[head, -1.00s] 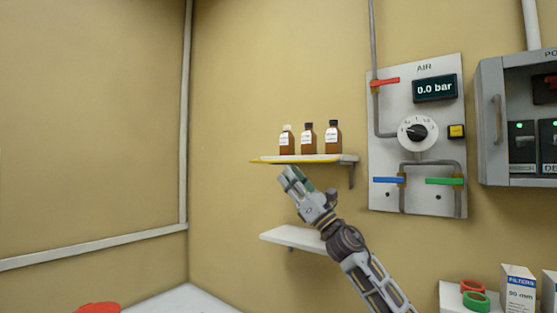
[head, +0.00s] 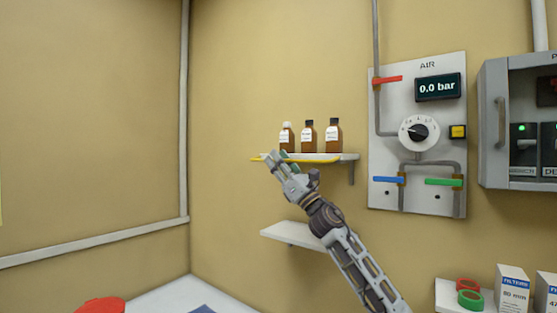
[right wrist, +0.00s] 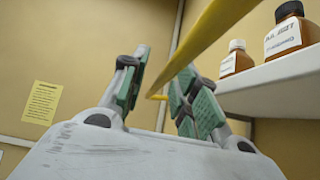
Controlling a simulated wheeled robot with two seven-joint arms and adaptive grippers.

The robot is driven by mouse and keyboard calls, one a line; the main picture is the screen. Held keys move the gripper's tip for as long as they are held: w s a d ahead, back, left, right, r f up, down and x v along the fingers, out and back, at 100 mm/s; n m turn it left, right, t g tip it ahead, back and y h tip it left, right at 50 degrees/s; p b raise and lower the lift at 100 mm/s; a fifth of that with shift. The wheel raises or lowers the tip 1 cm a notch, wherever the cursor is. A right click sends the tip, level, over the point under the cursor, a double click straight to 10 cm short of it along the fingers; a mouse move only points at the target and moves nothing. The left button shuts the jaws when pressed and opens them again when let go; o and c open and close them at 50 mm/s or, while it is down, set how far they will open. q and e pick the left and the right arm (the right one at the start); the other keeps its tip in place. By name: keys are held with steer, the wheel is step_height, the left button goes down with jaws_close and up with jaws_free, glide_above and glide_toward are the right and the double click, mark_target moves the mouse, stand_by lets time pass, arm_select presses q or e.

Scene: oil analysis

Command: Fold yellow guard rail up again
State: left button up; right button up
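The yellow guard rail (head: 326,160) is down along the front edge of the upper shelf (head: 350,157). In the right wrist view the rail (right wrist: 205,40) is a long yellow bar running away from the camera. My right gripper (head: 273,161) is at the rail's left part, in front of the shelf. In the right wrist view its green-padded fingers (right wrist: 162,88) are apart, with the rail passing between them. I cannot tell whether either finger touches it. My left gripper is not in view.
Three brown bottles (head: 308,137) stand on the upper shelf, close behind the rail. The air panel (head: 417,190) with coloured valve handles is on the wall to the right.

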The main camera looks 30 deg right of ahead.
steer(key=shift+c, duration=0.5)
jaws_close()
